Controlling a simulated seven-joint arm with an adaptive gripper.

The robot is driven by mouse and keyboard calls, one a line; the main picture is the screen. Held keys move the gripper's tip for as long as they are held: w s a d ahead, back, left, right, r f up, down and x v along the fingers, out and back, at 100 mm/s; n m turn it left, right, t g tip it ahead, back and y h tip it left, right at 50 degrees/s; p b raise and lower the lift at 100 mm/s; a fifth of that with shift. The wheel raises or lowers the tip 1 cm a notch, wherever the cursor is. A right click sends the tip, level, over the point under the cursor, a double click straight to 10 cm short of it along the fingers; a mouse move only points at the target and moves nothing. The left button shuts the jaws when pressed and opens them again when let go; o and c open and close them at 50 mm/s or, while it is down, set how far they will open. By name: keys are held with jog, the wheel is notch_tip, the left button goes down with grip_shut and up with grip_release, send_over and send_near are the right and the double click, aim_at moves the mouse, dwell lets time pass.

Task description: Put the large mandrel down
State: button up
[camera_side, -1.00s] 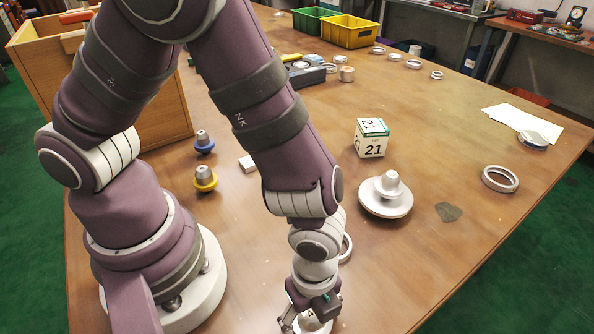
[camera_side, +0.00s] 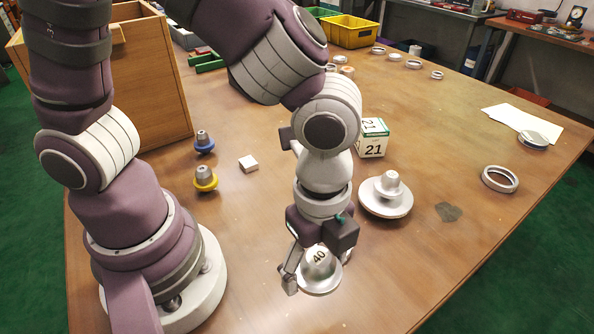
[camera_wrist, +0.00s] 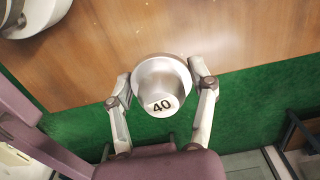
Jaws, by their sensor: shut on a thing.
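The large mandrel (camera_side: 316,270) is silver grey, with a round flange and a "40" on its end face. My gripper (camera_side: 317,266) is shut on it, hanging over the front part of the table. In the wrist view the mandrel (camera_wrist: 166,76) sits between the two fingers of my gripper (camera_wrist: 158,80), its "40" face toward the camera. In the side view it looks tilted. I cannot tell how high it is above the table. Another silver mandrel (camera_side: 386,199) with a wide flange stands upright on the table to the right of my gripper.
A "21" cube (camera_side: 373,139) stands behind the other mandrel. Small blue (camera_side: 204,143) and yellow (camera_side: 205,180) mandrels and a white block (camera_side: 248,163) stand to the left. A ring (camera_side: 500,179) and dark patch (camera_side: 449,212) lie right. The right front tabletop is clear.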

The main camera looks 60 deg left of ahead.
jog(key=w+a+f+n, duration=0.1)
jog(key=a+n, duration=0.4)
jog(key=a, duration=0.2)
jog(key=w+a+f+n, duration=0.1)
jog(key=a+f+n, duration=0.1)
jog(key=a+n, duration=0.3)
jog(key=w+a+f+n, duration=0.1)
jog(key=a+n, duration=0.4)
jog(key=a, duration=0.4)
jog(key=shift+w+f, duration=0.15)
jog(key=shift+w, duration=0.1)
jog(key=shift+n, duration=0.3)
jog(key=w+a, duration=0.1)
jog(key=w, duration=0.4)
jog(key=w+a+f, duration=0.1)
jog(key=w+a, duration=0.1)
jog(key=w, duration=0.3)
jog(key=w+a, duration=0.2)
jog(key=w, duration=0.3)
jog(key=shift+a+f, duration=0.25)
jog(key=shift+f, duration=1.75)
jog(key=o, duration=0.8)
jog(key=shift+f, duration=0.15)
jog(key=shift+c, duration=0.2)
jog(key=o, duration=0.5)
jog(key=shift+c, duration=0.2)
